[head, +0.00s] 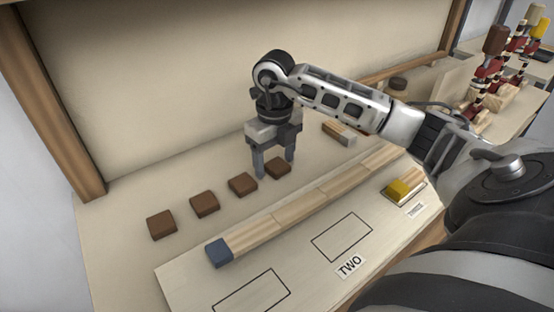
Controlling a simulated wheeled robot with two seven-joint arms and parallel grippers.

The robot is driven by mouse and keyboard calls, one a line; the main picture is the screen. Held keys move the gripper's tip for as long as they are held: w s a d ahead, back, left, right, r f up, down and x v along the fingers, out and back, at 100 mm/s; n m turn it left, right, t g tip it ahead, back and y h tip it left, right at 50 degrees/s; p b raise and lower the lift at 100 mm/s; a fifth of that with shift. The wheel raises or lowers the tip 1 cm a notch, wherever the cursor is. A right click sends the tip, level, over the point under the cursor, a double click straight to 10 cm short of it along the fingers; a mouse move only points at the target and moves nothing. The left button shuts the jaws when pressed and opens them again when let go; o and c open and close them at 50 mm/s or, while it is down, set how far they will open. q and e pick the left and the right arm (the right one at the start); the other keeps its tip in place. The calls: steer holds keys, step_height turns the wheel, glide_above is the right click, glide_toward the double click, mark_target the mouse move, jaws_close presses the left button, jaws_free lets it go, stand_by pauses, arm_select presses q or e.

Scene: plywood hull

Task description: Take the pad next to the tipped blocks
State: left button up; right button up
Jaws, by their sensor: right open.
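Several brown square pads lie in a slanting row on the pale surface: a nearest pad (161,225), a second pad (204,204), a third pad (243,184) and a farthest pad (278,168). Pale wooden blocks (290,212) lie end to end in a long line to the right of the pads, with a blue block (219,252) at the near end. My right gripper (275,173) points down with its fingers apart at the farthest pad, which shows between and behind the fingers. I cannot tell whether they touch it. My left gripper is out of view.
A board (190,280) with outlined boxes, one labelled TWO, lies in front. A yellow block (398,190) sits in the far box. A wooden post (60,110) stands left.

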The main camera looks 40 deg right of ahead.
steer(key=c, duration=1.1)
steer(key=shift+o, duration=0.2)
steer(key=shift+r, duration=0.15)
